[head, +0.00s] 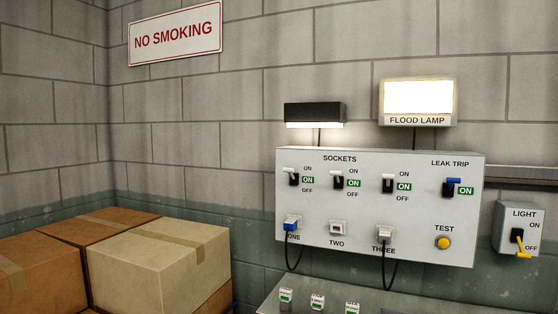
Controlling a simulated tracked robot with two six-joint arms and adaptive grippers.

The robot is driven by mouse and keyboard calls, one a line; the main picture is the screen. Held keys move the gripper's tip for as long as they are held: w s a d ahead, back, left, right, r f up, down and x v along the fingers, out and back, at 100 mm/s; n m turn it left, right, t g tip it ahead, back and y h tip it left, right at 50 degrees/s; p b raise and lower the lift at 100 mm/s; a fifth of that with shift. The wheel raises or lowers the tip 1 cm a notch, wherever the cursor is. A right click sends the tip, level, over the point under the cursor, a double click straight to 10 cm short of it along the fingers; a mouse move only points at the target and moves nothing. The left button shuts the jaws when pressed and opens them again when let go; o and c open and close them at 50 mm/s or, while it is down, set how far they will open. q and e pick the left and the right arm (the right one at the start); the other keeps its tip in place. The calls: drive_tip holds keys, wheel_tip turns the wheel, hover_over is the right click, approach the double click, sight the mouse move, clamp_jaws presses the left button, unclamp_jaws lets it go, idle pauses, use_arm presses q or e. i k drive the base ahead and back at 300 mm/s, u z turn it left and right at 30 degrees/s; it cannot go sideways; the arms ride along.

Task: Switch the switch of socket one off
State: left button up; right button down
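The grey sockets panel (310,219) is mounted on the block wall right of centre. The switch of socket one (293,177) is at its upper left, with its white lever tilted up toward ON and a green ON sign beside it. A blue plug (291,223) sits in socket one with a black cable hanging below. The switches of socket two (337,180) and socket three (387,183) also stand up, with green ON signs. Neither of my grippers shows in the head view.
A leak trip switch (451,188) and yellow test button (443,243) are on the panel's right. A light switch box (520,228) is farther right. A lit flood lamp (418,98) is above. Cardboard boxes (160,262) stand at lower left. A grey surface (385,299) lies below the panel.

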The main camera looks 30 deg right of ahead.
sight(291, 170)
drive_tip(key=z, duration=0.4)
drive_tip(key=i, duration=1)
drive_tip(key=z, duration=0.6)
drive_tip(key=k, duration=0.85)
drive_tip(key=z, duration=0.15)
drive_tip(key=i, duration=0.9)
drive_tip(key=u, duration=0.05)
